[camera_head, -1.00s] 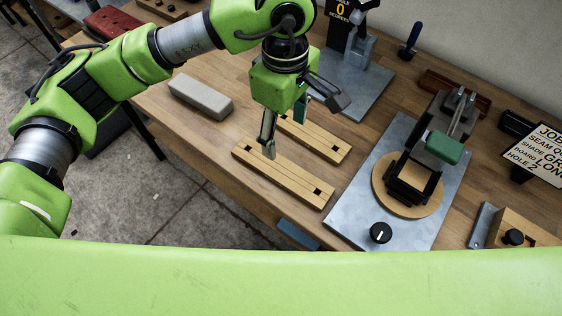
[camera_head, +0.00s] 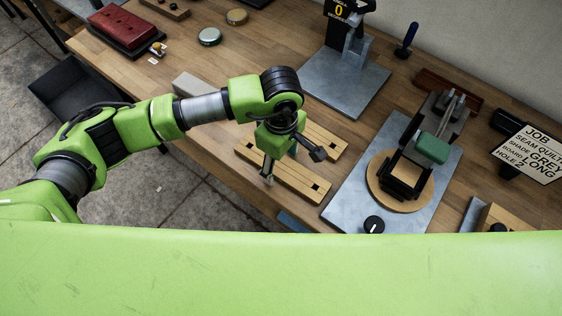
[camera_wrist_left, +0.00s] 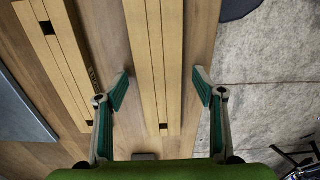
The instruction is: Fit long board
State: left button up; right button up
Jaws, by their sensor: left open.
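Two light wooden boards lie side by side on the workbench: a near board (camera_head: 307,187) by the front edge and a far board (camera_head: 325,142) behind it. Each has grooves and a dark square hole. The near one looks somewhat longer, but my arm partly hides both. My left gripper (camera_head: 288,166) points down over the near board. In the left wrist view, the open left gripper (camera_wrist_left: 160,86) has one finger on each side of the near board (camera_wrist_left: 157,45), apart from it. The far board (camera_wrist_left: 62,62) lies left of the fingers. My right gripper is not in view.
A metal plate (camera_head: 350,205) at right carries a round wooden disc (camera_head: 412,203) with a black, green-handled fixture. A job sign (camera_head: 527,152) reads board long, hole 2. A grey block (camera_head: 190,84) lies behind my arm. The bench's front edge is close.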

pick_arm(q)
jog(key=shift+f, duration=0.2)
jog(key=c, duration=1.3)
jog(key=shift+c, duration=0.2)
jog(key=shift+w+r, duration=0.1)
jog(key=shift+r, duration=0.05)
